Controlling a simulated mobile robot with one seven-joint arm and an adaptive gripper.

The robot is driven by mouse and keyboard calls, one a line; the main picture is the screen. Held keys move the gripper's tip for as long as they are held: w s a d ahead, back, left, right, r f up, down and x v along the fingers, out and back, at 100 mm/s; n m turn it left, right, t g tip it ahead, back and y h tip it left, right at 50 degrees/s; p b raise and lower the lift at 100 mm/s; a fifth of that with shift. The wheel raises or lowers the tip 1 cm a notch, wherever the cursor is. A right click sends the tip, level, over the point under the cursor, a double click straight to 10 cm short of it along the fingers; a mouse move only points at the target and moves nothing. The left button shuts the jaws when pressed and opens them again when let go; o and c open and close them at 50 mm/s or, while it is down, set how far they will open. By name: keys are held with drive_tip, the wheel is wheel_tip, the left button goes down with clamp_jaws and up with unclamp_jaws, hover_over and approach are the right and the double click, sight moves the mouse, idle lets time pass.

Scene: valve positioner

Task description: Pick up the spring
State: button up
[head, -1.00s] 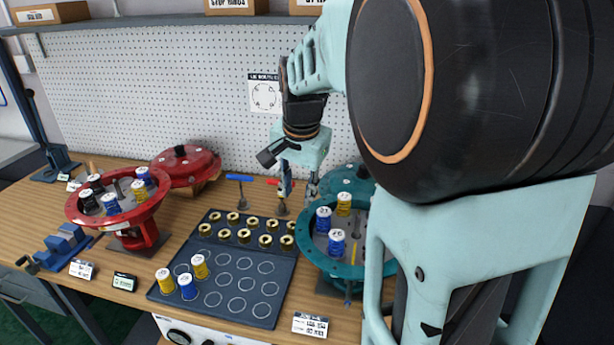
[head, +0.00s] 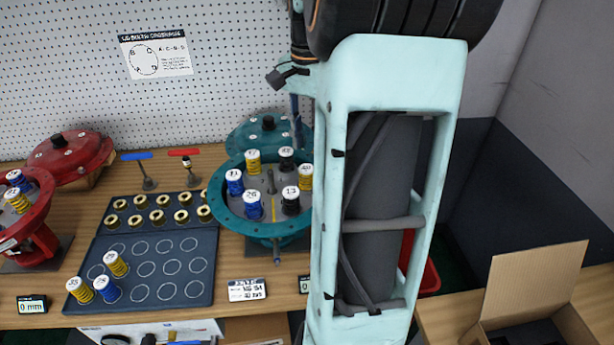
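Several numbered coil springs are in view in the head view. Three stand on the dark tray (head: 150,240): a yellow spring (head: 79,290), a blue spring (head: 106,288) and another yellow spring (head: 116,263). The teal housing (head: 222,208) holds several more: yellow springs (head: 253,161), blue springs (head: 235,182) and black springs (head: 291,201). The red housing (head: 42,235) at the left edge shows blue and yellow springs. My gripper (head: 296,115) points down above the back right of the teal housing. My arm link partly hides it, so its opening and any held thing cannot be made out.
Several brass rings (head: 160,217) sit along the tray's back. Blue-handled (head: 137,156) and red-handled (head: 184,152) tools stand behind it. A teal cover (head: 268,132) and a red cover (head: 65,155) lie at the back. An open cardboard box (head: 535,300) is at lower right.

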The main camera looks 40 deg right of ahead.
sight(306, 168)
drive_tip(key=f, duration=1)
drive_tip(key=shift+a, duration=0.25)
clamp_jaws()
drive_tip(key=shift+r, duration=0.1)
drive_tip(key=shift+r+p, duration=0.15)
drive_tip(key=shift+p, duration=0.2)
